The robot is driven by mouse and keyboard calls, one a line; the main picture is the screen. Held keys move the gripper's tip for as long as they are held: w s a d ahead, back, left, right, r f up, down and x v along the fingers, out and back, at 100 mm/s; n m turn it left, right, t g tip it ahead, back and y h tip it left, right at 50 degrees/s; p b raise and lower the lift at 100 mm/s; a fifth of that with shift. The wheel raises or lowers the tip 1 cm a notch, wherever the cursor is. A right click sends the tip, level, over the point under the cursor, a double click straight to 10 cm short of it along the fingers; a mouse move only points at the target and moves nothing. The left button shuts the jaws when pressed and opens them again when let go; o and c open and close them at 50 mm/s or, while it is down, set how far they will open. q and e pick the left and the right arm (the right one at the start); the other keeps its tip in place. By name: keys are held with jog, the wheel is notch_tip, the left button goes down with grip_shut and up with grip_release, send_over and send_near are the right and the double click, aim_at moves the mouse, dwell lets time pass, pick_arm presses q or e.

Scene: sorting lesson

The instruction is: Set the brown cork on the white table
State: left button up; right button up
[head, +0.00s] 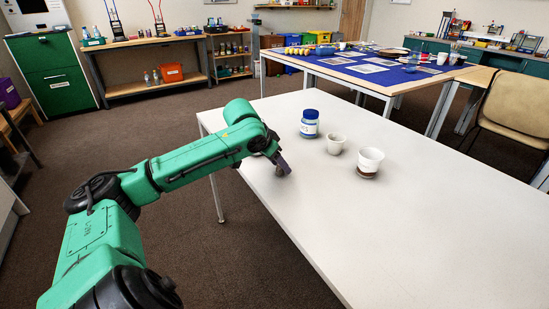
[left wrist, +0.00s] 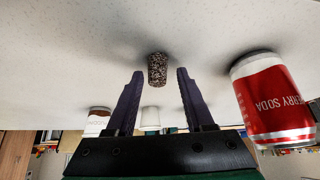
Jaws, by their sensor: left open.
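My left gripper (head: 283,165) is low over the near left part of the white table (head: 420,210). In the left wrist view, where the scene appears upside down, its two dark fingers (left wrist: 160,74) are spread apart. The speckled brown cork (left wrist: 157,70) shows between the fingertips with a gap on each side. A dark shadow at its base suggests it stands on the table. I cannot tell how far it lies beyond the tips. In the head view the cork is not visible, probably hidden by the gripper. My right gripper is not in view.
A red soda can (left wrist: 275,100) stands close beside the gripper in the left wrist view. The table's right and front are clear.

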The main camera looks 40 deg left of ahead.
pick_arm(q)
jog(key=b+v, duration=0.2)
jog(key=v, duration=0.9)
jog(key=shift+s+r+p, duration=0.15)
jog(key=shift+r+p, duration=0.15)
jog(key=shift+r, duration=0.05)
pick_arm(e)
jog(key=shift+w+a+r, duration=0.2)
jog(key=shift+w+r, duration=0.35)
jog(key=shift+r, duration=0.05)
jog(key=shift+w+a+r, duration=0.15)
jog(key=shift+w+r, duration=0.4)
